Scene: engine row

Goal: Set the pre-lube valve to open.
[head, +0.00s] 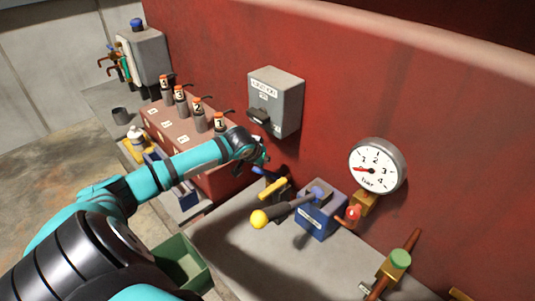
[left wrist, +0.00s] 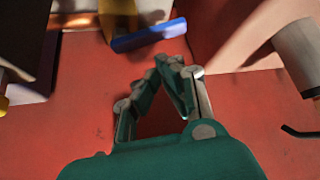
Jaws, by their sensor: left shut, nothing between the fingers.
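A valve with a blue lever handle (head: 265,173) sits low by the red wall, just below my left gripper; I cannot read a label that names it as the pre-lube valve. A yellow part (head: 271,188) and a dark body show under the blue handle. In the left wrist view the blue handle (left wrist: 148,36) lies crosswise beyond the fingertips, with a gap between. My left gripper (head: 263,157) is shut and empty, close to the red wall; its fingertips also meet in the left wrist view (left wrist: 170,64). My right gripper is not in view.
A blue box (head: 320,217) with a yellow-knobbed lever (head: 260,218) stands right of the handle. A grey switch box (head: 277,101) hangs above. Numbered injectors (head: 200,118) stand left.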

